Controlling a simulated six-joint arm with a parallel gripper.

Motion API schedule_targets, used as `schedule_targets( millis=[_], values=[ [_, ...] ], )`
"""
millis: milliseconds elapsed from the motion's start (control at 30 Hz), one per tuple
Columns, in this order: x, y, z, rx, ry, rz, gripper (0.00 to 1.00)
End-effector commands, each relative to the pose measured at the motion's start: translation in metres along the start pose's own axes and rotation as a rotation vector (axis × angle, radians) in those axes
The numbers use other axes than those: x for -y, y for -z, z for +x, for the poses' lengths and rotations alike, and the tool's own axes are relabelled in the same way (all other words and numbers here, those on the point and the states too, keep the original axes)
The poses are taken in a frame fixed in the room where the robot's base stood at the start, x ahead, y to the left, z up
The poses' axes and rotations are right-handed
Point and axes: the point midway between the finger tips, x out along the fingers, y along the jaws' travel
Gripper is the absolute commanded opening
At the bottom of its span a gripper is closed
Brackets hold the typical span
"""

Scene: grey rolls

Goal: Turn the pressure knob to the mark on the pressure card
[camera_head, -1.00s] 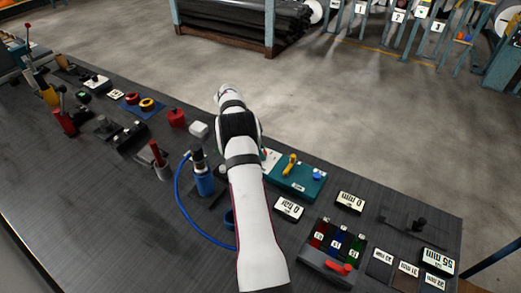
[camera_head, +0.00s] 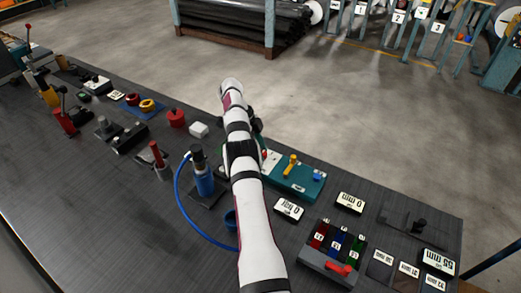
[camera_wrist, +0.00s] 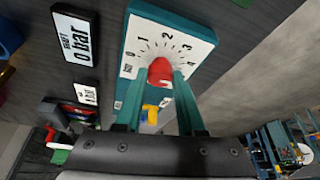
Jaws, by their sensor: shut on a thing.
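The red pressure knob (camera_wrist: 160,72) sits at the centre of a white dial (camera_wrist: 185,45) numbered 0 to 4 on a teal panel, in the wrist view. My gripper (camera_wrist: 161,80) is shut on the knob, one finger at each side. The knob's pointer is hidden or too small to read. A white display (camera_wrist: 85,33) beside the panel reads 0 bar. A smaller white card (camera_wrist: 85,95) lies near it; its small print seems to end in bar. In the head view my arm hides most of the gripper and dial.
A yellow lever (camera_head: 291,163) and a blue knob (camera_head: 317,176) stand on the teal panel (camera_head: 300,188). A blue cylinder (camera_head: 204,180) with a hose stands left of my arm. A tray of coloured bins (camera_head: 335,242) sits in front. Other tools crowd the bench's left.

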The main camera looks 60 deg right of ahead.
Motion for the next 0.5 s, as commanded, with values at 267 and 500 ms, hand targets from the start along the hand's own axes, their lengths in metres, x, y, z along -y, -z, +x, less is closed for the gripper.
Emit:
schedule_targets(
  millis=[267,500],
  values=[
    [-0.0011,-0.0006,0.0002,0.000,-0.004,0.000,0.43],
    [-0.0007,-0.0002,0.0003,0.000,-0.002,-0.001,0.68]
  ],
)
